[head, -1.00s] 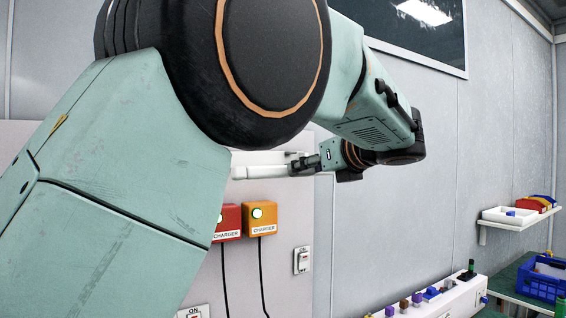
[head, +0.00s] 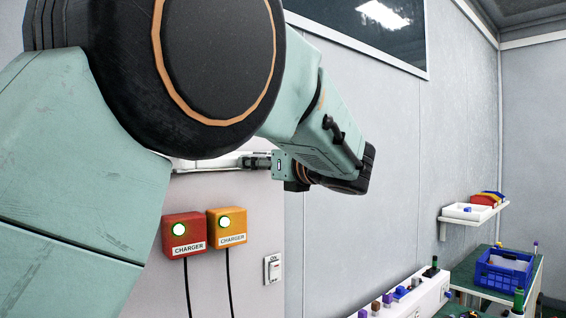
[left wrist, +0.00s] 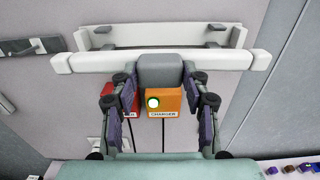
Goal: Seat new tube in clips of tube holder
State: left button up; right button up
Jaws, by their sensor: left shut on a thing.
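My left gripper (left wrist: 160,72) is shut on the middle of a white tube (left wrist: 95,63) that lies level across the left wrist view. The tube holder (left wrist: 160,36), a pale fixture on the wall with a clip near each end, shows directly above and behind the tube. I cannot tell whether the tube touches the clips. In the head view the left gripper (head: 258,162) is at the wall above the chargers, with part of the white tube or holder to its left. My left arm hides the rest. My right gripper is not in view.
A red charger (head: 184,233) and an orange charger (head: 227,226) hang below the tube, with a wall switch (head: 273,268) to their right. A dark bar fixture (left wrist: 30,46) is left of the holder. A shelf (head: 470,213) and a blue crate (head: 503,272) are at the right.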

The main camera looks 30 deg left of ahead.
pick_arm(q)
jog(key=shift+w+a+f, duration=0.2)
jog(key=shift+w+a, duration=0.2)
jog(key=shift+a, duration=0.45)
jog(key=p+x, duration=0.1)
jog(key=x, duration=0.2)
jog(key=shift+w+a, duration=0.15)
jog(key=shift+a, duration=0.35)
jog(key=shift+d+r+p, duration=0.15)
jog(key=shift+r+p, duration=0.1)
jog(key=shift+p, duration=0.1)
jog(key=shift+r, duration=0.15)
jog(key=shift+w+a+f, duration=0.15)
jog(key=shift+a+f, duration=0.15)
jog(key=shift+a, duration=0.1)
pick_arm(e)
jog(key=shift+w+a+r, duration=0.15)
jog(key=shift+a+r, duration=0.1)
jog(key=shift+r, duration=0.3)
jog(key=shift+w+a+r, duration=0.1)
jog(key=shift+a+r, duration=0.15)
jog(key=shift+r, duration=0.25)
